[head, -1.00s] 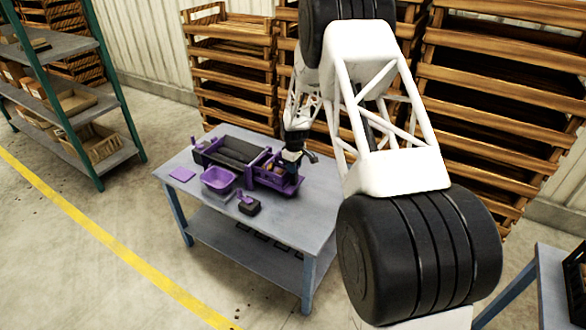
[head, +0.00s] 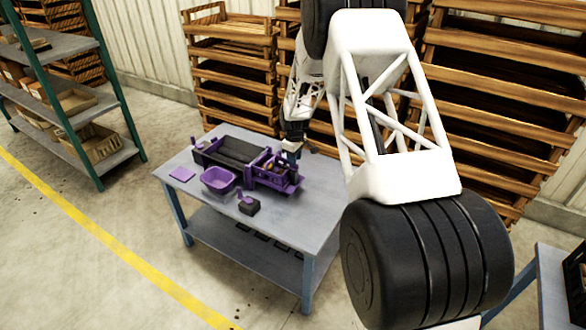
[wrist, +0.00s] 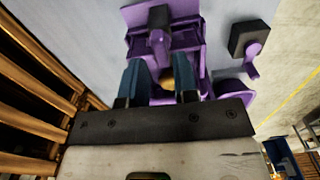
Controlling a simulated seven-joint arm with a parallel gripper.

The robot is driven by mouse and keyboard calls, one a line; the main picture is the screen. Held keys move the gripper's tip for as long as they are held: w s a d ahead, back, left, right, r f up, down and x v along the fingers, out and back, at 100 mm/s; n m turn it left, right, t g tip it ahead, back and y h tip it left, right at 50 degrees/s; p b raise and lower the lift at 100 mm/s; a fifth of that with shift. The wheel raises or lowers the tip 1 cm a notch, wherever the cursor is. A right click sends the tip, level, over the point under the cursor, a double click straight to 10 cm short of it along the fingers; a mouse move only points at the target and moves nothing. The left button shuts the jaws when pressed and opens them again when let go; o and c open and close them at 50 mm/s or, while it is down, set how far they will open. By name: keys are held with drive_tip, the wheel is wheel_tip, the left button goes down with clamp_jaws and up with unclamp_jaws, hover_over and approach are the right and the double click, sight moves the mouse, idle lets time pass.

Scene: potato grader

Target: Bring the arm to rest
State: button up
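The potato grader (head: 236,152), purple with a dark belt, stands on the grey-blue table (head: 318,210). Its purple compartment end (head: 275,179) is at the right in the head view and below my gripper in the wrist view (wrist: 185,38). My gripper (head: 293,157) is above that end; contact is not visible. In the wrist view my gripper's two blue fingers (wrist: 158,72) stand apart. A yellowish-brown thing, perhaps a potato (wrist: 167,78), shows beyond them, apparently in the grader. I see nothing clearly held.
A purple basket (head: 218,181), a dark block with a purple handle (head: 248,205) and a flat purple plate (head: 182,174) are on the table. Wooden crate racks (head: 232,62) stand close behind. Green-framed shelving (head: 75,95) is at the left. Floor is free in front of the table.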

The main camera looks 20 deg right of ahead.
drive_tip(key=shift+r, duration=0.25)
drive_tip(key=shift+r, duration=0.1)
idle(0.3)
drive_tip(key=shift+s+r, duration=0.1)
drive_tip(key=shift+r, duration=0.1)
drive_tip(key=s+a+r+m+t, duration=0.1)
drive_tip(key=s+a+r+m, duration=0.1)
drive_tip(key=s+r, duration=1.05)
drive_tip(key=s+a+r+m, duration=0.2)
drive_tip(key=s+a+r, duration=0.1)
drive_tip(key=s+r, duration=0.95)
drive_tip(key=s+a+r+m, duration=0.1)
drive_tip(key=s+r+m, duration=0.1)
drive_tip(key=s, duration=1.4)
drive_tip(key=s+a+r+m+t, duration=0.1)
drive_tip(key=s+r, duration=0.4)
drive_tip(key=s, duration=1.1)
drive_tip(key=shift+s+a+r+m+t, duration=0.15)
drive_tip(key=shift+s+r+m+t, duration=0.15)
drive_tip(key=shift+m, duration=0.6)
